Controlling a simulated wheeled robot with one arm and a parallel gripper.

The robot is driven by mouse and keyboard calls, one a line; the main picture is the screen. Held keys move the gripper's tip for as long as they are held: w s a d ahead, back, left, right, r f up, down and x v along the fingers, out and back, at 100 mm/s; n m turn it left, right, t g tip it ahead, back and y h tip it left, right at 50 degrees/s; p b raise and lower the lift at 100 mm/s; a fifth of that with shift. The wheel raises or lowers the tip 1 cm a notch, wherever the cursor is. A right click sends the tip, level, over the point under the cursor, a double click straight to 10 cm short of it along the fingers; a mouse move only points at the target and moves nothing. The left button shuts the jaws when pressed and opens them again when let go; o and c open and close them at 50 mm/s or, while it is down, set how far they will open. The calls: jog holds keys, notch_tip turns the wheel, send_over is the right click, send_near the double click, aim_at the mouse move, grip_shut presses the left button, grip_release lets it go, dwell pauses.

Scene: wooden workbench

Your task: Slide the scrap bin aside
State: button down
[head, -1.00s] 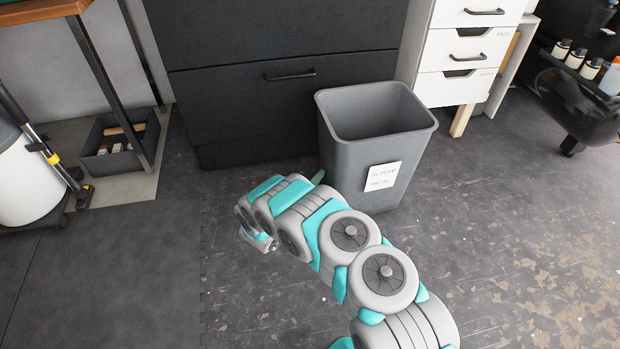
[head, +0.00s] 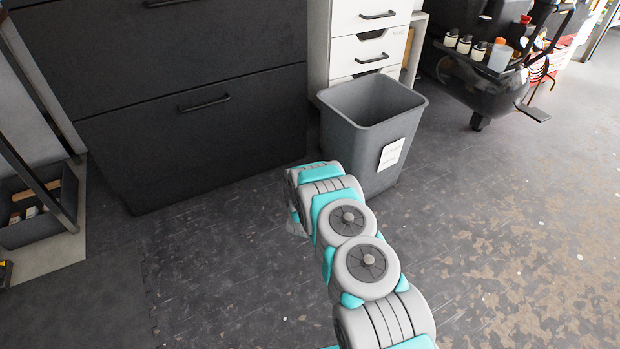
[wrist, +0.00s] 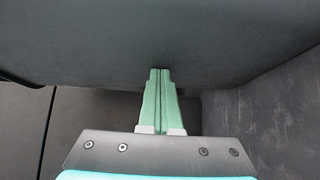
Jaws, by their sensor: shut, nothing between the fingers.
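The scrap bin (head: 345,140) is a grey, open-topped, tapered bin standing upright on the floor, right of centre in the head view. A white label (head: 391,152) is on its front right face. My arm reaches up to its lower left side and covers part of that side. My gripper (wrist: 160,75) shows in the wrist view with its green fingers shut and empty. The fingertips are at a broad dark grey wall (wrist: 160,35), which looks like the bin's side. They touch it or nearly do. In the head view the fingers are hidden behind my arm.
A black drawer cabinet (head: 205,140) stands behind and left of the bin. White drawers (head: 368,45) stand right behind it. A black wheeled machine (head: 480,85) is at the upper right. A tray (head: 35,215) lies far left. The floor (head: 500,240) right of the bin is clear.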

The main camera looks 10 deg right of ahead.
jog(key=w+d, duration=0.2)
jog(key=d, duration=0.7)
jog(key=shift+w+p, duration=0.3)
